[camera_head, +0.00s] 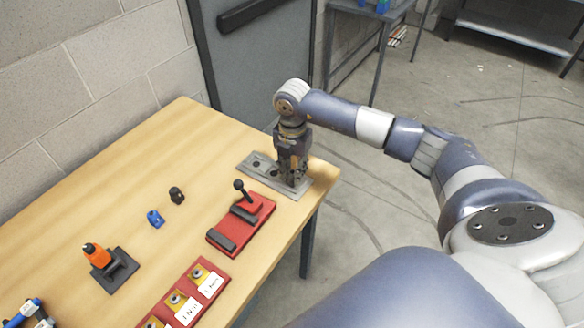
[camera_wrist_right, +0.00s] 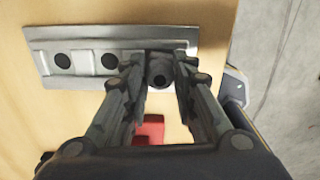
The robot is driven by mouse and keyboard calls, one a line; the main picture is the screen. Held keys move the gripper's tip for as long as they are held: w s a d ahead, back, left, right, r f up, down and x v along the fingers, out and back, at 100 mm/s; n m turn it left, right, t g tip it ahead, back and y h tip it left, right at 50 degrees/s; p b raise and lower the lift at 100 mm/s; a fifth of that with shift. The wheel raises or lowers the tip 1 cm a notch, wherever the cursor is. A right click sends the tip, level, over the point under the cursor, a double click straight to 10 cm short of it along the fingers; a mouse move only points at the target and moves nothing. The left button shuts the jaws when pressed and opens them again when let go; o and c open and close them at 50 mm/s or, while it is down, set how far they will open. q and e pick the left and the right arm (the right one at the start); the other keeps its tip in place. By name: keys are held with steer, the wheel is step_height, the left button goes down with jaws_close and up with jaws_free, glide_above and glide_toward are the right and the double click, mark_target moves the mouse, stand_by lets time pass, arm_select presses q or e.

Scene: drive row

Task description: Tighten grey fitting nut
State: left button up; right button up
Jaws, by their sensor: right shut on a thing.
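A grey plate (camera_head: 247,166) lies near the table's far right corner; dark round holes or fittings show along it. It also shows in the right wrist view (camera_wrist_right: 85,42). My right gripper (camera_head: 292,180) points down over the right end of the plate. In the right wrist view its fingers (camera_wrist_right: 162,90) stand on both sides of a grey fitting nut with a dark round centre (camera_wrist_right: 159,73), and are shut on it. The fingers hide the nut in the head view, and its seating on the plate cannot be told. My left gripper is out of view.
A red fixture (camera_head: 225,236) with a black-knobbed lever stands close to the plate. A red tray (camera_head: 219,265) with labelled yellow parts, an orange-topped tool on a black stand (camera_head: 122,272), and small blue (camera_head: 154,218) and black (camera_head: 176,195) pieces stand leftward. Mid-table is partly clear.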

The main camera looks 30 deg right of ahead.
mark_target(292, 172)
steer(key=m+p, duration=0.1)
steer(key=m, duration=0.2)
steer(key=m+p, duration=0.2)
steer(key=m, duration=0.1)
steer(key=shift+r+m, duration=0.2)
steer(key=shift+m, duration=0.2)
steer(key=m+p, duration=0.2)
steer(key=m, duration=0.3)
steer(key=shift+p, duration=0.35)
steer(key=o, duration=0.6)
steer(key=shift+f, duration=0.2)
steer(key=o, duration=1.1)
step_height(292, 172, up, 7)
steer(key=p, duration=0.5)
steer(key=shift+p, duration=0.3)
